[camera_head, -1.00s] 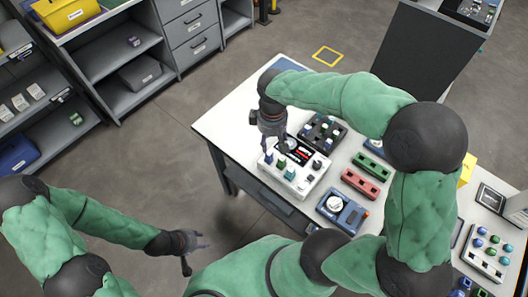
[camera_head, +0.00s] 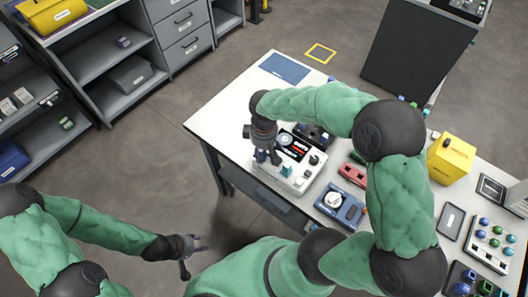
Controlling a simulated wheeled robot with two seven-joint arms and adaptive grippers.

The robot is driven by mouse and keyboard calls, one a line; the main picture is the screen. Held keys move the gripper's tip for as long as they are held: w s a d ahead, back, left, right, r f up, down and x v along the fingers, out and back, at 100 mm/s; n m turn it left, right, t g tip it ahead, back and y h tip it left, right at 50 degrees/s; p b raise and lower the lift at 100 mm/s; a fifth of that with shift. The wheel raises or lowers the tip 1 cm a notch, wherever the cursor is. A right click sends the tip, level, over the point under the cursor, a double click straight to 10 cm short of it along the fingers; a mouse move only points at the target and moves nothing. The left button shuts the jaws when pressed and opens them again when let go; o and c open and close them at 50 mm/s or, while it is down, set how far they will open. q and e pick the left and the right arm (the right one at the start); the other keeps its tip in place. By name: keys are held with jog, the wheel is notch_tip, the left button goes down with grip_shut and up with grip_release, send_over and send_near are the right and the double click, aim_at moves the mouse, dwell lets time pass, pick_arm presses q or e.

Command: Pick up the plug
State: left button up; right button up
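The white device (camera_head: 303,185) stands near the left end of the white table. It has a red-and-black display, a round dial and small plugs along its front. A teal plug (camera_head: 287,170) stands upright on it. A dark blue plug (camera_head: 261,156) shows at the fingertips of my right gripper (camera_head: 268,160). That gripper points down over the device's left part, and its fingers hide some of it. I cannot tell whether they are closed on a plug. My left gripper (camera_head: 194,252) is open and empty, low at the left, away from the table.
A blue device with a round white knob (camera_head: 333,199), a red block (camera_head: 353,175) and a dark block (camera_head: 314,136) stand near the white device. A yellow box (camera_head: 450,158) stands at the right. A blue mat (camera_head: 284,68) lies at the table's far left corner.

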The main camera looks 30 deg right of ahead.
jog(key=c, duration=0.9)
jog(key=shift+r, duration=0.1)
jog(key=shift+r, duration=0.2)
notch_tip(320, 180, up, 3)
jog(key=shift+r+p, duration=0.1)
jog(key=shift+p, duration=0.75)
grip_shut()
jog(key=s+a+r+p, duration=0.4)
jog(key=s+a+r, duration=0.2)
jog(key=s+r, duration=0.3)
jog(key=s, duration=0.3)
jog(key=shift+s+r, duration=0.15)
jog(key=shift+s, duration=0.15)
jog(key=shift+w, duration=0.1)
